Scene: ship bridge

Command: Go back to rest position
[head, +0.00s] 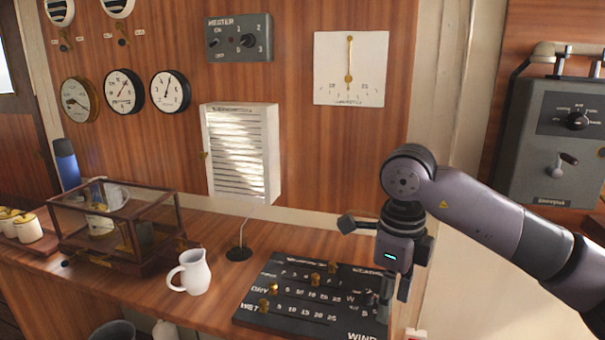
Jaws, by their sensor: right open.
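My right arm comes in from the right, and its gripper (394,293) points down over the right end of the dark weather board (285,319). Its jaws are open, with a narrow gap between the fingers. I see nothing held in them. Whether the fingertips touch the board cannot be told from this view. The board lies on the wooden counter and has several brass pegs (273,288) standing in it. The gripper hides part of the board's right side. My left gripper is not in view.
A white jug (190,272), a wood-framed glass case (112,250) and a blue bottle (67,165) stand on the counter (215,312) to the left. A thin stand (239,253) is behind the board. A louvered white box (240,150) and gauges hang on the wall.

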